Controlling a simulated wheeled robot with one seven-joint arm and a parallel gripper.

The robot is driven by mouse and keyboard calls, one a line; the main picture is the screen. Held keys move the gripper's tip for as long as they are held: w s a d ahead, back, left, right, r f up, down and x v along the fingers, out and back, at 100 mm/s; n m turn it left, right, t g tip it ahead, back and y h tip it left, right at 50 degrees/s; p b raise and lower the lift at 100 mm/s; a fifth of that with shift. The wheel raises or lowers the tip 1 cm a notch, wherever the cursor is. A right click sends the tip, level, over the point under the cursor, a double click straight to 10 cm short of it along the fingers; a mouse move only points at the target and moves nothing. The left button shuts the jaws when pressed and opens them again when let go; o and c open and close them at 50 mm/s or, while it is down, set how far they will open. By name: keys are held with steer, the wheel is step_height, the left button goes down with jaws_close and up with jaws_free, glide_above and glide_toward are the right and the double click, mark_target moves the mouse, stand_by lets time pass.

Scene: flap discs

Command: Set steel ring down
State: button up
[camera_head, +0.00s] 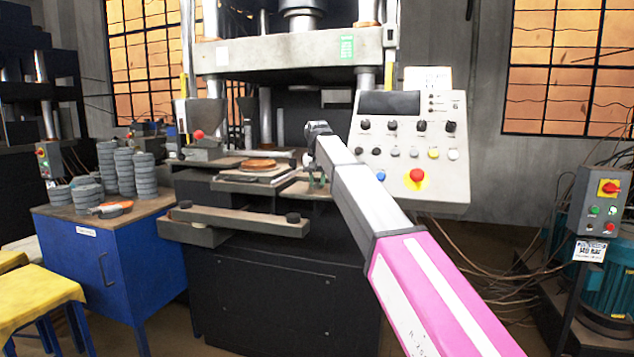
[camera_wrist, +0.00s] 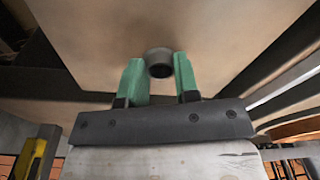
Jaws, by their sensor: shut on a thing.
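The steel ring (camera_wrist: 159,54) is a small, short, dark grey ring with a dark round opening facing the wrist camera. It sits between the two green fingers of my gripper (camera_wrist: 158,76), near their tips. My gripper is shut on it. A broad tan-brown surface lies behind the ring in the wrist view; I cannot tell whether the ring touches it. In the head view my arm reaches to the press, with its end right of the brown disc (camera_head: 258,164) on the press plate (camera_head: 250,176). The ring cannot be made out there.
The press control panel (camera_head: 413,150) stands close behind and right of my arm. A blue cabinet (camera_head: 105,255) with stacked grey discs (camera_head: 145,175) is at left, near a yellow stool (camera_head: 35,295).

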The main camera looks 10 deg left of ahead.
mark_target(317, 188)
steer(key=shift+f, duration=0.1)
steer(key=o, duration=0.9)
steer(key=shift+o, duration=0.2)
step_height(317, 188, up, 12)
steer(key=s, duration=0.1)
steer(key=shift+s+d, duration=0.15)
